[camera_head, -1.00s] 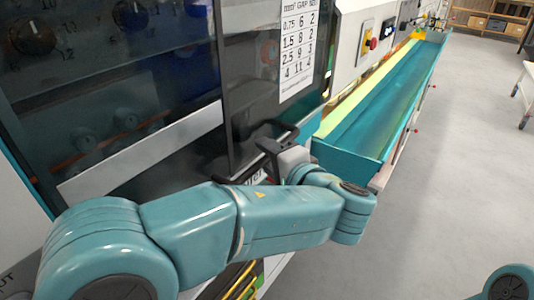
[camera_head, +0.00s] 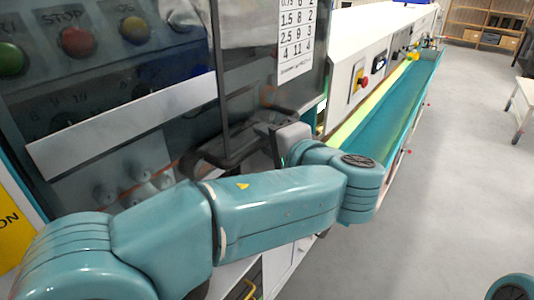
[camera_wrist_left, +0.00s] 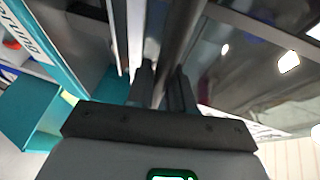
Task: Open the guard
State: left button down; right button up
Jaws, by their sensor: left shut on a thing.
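The guard (camera_head: 105,128) is a dark, see-through panel with a pale strip across it, in front of the machine's controls. A black handle (camera_head: 226,158) stands out from its right part. My left gripper (camera_head: 274,140) is at the right end of this handle, partly hidden by my wrist. In the left wrist view, the dark handle bar (camera_wrist_left: 180,45) runs between the fingers of my left gripper (camera_wrist_left: 162,85), which are shut on it. My right gripper is out of view.
Behind the guard are a red STOP button (camera_head: 77,42), a green button (camera_head: 12,60) and a yellow one (camera_head: 134,30). A long teal trough (camera_head: 385,115) runs away at the right.

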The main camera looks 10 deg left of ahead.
pick_arm(q)
jog(key=p, duration=1.3)
send_near(251, 16)
jog(key=x, duration=0.5)
jog(key=shift+r, duration=0.1)
jog(key=c, duration=1.1)
grip_release()
jog(key=shift+a, duration=0.1)
